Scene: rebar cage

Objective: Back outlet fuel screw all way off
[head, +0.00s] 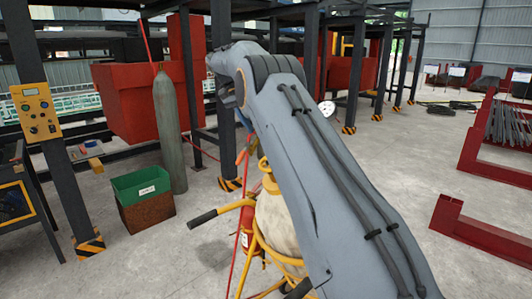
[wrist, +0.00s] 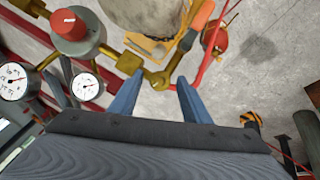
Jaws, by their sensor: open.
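In the wrist view, a regulator with a round red knob (wrist: 72,22) on a grey body stands at the upper left. Two white-faced gauges (wrist: 13,82) and (wrist: 88,87) sit below it, and brass fittings (wrist: 130,62) run to its right. I take the red knob to be the fuel screw, but no label shows. My gripper (wrist: 157,82) is open, its two blue fingers apart. Its tips appear just below the brass fittings, right of and apart from the knob. Whether they touch the brass I cannot tell. In the head view, my arm hides the regulator's body.
A yellow cylinder trolley (head: 249,203) with a pale cylinder (head: 278,218) stands below my arm. A green box (head: 140,186) and a tall grey cylinder (head: 167,125) stand to the left. Red hoses (wrist: 215,65) pass near the gripper. Open concrete floor (head: 400,165) lies to the right.

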